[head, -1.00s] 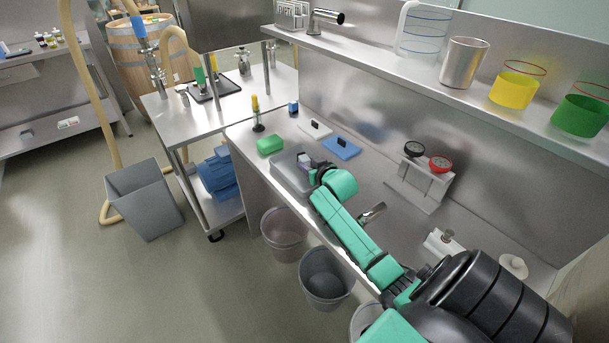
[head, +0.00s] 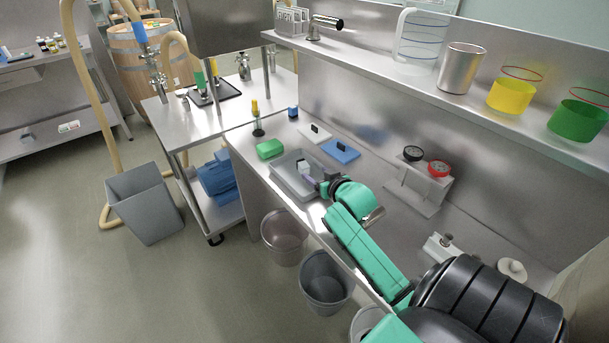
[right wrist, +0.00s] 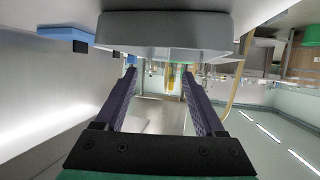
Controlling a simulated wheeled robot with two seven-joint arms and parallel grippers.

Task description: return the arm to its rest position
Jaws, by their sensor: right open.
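My right arm (head: 365,250) reaches in from the lower right over the steel counter. My right gripper (head: 314,182) is at the right end of a grey tray (head: 281,178). In the right wrist view its two dark purple fingers (right wrist: 160,100) are spread with nothing between them. The grey tray (right wrist: 165,33) shows there just beyond and above the fingertips. A small pale block (head: 303,166) is in the tray, near the gripper. My left gripper is not in view.
A green sponge-like block (head: 270,149) and a blue board (head: 341,151) are beside the tray. A two-dial stand (head: 418,185) stands on the counter to the right. Grey bins (head: 326,280) stand below the counter. A shelf (head: 440,95) with cups runs above.

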